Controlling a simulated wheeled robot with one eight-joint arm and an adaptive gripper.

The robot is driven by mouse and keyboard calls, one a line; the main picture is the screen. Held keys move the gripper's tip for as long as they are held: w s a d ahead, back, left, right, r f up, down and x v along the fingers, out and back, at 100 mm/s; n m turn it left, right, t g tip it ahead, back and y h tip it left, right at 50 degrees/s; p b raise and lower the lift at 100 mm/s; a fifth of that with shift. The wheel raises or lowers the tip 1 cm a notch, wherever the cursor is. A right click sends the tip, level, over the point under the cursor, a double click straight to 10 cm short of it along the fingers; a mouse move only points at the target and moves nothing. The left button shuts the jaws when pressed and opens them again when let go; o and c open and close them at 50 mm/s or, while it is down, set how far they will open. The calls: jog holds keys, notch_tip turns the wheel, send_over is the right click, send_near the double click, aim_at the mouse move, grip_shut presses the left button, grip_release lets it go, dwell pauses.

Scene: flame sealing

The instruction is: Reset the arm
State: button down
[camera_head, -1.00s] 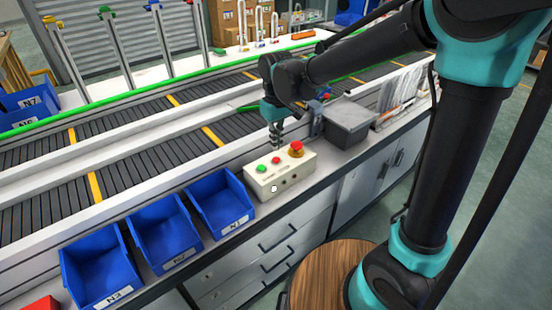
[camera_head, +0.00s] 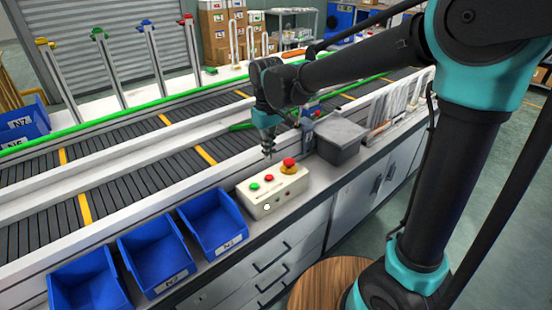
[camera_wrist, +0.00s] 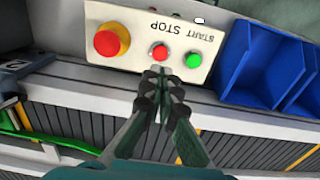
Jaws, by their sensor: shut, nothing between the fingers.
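My gripper (camera_head: 268,153) hangs from my arm, pointing down, just behind the control box near the conveyor's front edge. In the wrist view its fingertips (camera_wrist: 161,75) are together with nothing between them, and they overlap the near edge of the control box (camera_wrist: 125,50). The box is off-white with a green button (camera_head: 254,187), a red button (camera_head: 269,178) and a larger red emergency button on a yellow ring (camera_head: 289,166). In the wrist view the words START and STOP read upside down. Whether the fingers touch the box cannot be told.
Blue bins (camera_head: 212,222) stand left of the box on the counter. A grey bin (camera_head: 340,139) stands to its right. The conveyor (camera_head: 120,180) runs behind, with a green rail (camera_head: 120,117). Posts with coloured tops stand farther back. A round wooden top (camera_head: 325,283) is at the bottom.

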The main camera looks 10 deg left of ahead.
jog(key=s+d+f+m+t, duration=0.1)
jog(key=s+d+f+m, duration=0.2)
jog(key=d, duration=0.8)
jog(key=s+d+f+m+t, duration=0.1)
jog(key=s+d+f+m, duration=0.2)
jog(key=d, duration=0.7)
jog(key=s+d+f+m+t, duration=0.2)
jog(key=s+d+f+m, duration=0.1)
jog(key=d, duration=0.8)
notch_tip(320, 180, down, 2)
jog(key=shift+d+f+m, duration=0.25)
jog(key=shift+d+m, duration=0.1)
jog(key=shift+m, duration=0.15)
